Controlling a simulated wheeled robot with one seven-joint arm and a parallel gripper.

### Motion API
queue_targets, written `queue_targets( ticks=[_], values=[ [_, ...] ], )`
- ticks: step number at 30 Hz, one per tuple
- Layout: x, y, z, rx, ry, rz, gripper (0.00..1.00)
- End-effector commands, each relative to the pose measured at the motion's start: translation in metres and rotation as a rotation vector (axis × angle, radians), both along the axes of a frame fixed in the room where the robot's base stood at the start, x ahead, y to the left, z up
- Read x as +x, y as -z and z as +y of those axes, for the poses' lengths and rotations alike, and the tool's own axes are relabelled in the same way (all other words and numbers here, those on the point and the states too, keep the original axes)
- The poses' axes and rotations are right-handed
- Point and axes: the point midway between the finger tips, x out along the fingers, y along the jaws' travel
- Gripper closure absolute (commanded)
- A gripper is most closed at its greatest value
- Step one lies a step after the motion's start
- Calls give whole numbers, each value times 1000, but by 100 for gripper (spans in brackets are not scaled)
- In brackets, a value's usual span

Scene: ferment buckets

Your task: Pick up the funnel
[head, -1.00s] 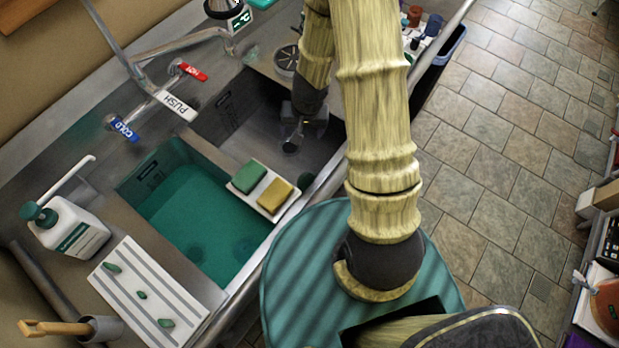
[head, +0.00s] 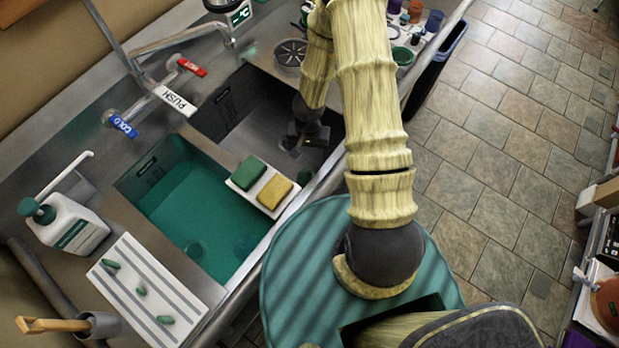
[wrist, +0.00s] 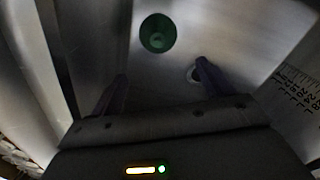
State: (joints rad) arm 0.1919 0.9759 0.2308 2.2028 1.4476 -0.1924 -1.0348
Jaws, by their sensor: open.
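In the wrist view a round green thing with a dark centre, which looks like the funnel (wrist: 158,33), sits on the metal floor of the basin, ahead of my fingers. My gripper (wrist: 158,85) is open and empty, with its two dark fingers spread apart on the near side of the funnel, not around it. In the head view my gripper (head: 293,145) is down inside the right sink basin (head: 245,105).
The left basin (head: 195,215) holds green liquid. The faucet (head: 170,48) stands behind. Cups (head: 433,21) stand on the far right counter.

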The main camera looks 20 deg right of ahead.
Motion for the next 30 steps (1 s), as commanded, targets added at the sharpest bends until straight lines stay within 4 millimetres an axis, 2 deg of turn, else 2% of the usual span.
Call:
queue_targets(
  ticks=[1, 3, 16, 21, 30],
  values=[
    [-1, 15, 0, 2, 2, 2, 20],
    [-1, 28, 0, 1, 3, 3, 20],
    [-1, 86, 0, 2, 2, 1, 20],
    [0, 97, 0, 1, 1, -2, 20],
    [0, 98, 0, 0, 0, -1, 20]
  ],
)
